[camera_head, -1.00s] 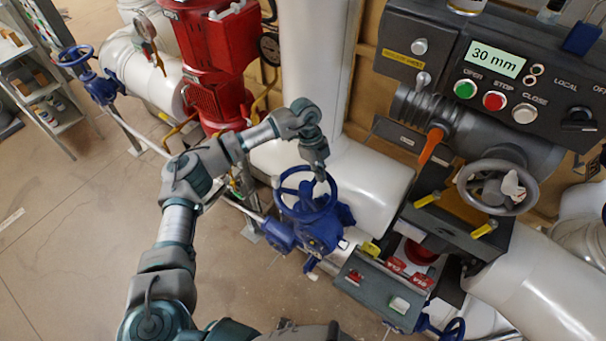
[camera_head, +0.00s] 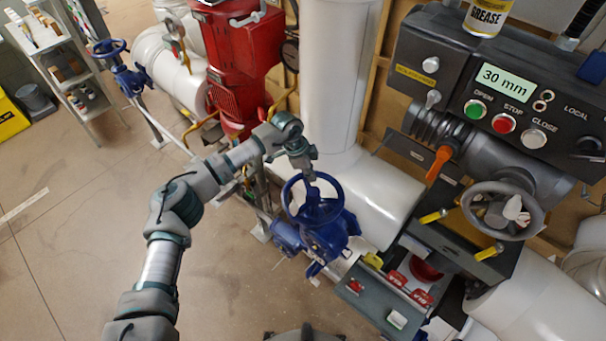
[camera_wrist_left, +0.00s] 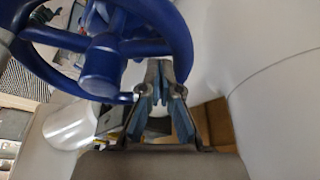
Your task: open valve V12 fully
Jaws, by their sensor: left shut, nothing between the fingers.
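A blue handwheel (camera_head: 339,203) sits on a blue valve body (camera_head: 322,242) near the middle of the head view. No V12 label is readable, so I cannot tell from a tag which valve this is. My left gripper (camera_head: 313,181) points down at the wheel's far side. In the left wrist view the wheel's hub and spokes (camera_wrist_left: 103,68) fill the upper left. There the left gripper's fingertips (camera_wrist_left: 160,66) are together and empty, close beside the rim; I cannot tell if they touch it. My right gripper is not in view.
White pipes (camera_head: 365,195) stand behind the valve. A dark actuator panel (camera_head: 500,90) reading 30 mm, with a grey handwheel (camera_head: 466,215), is at right. Another blue handwheel (camera_head: 110,48) is at far left.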

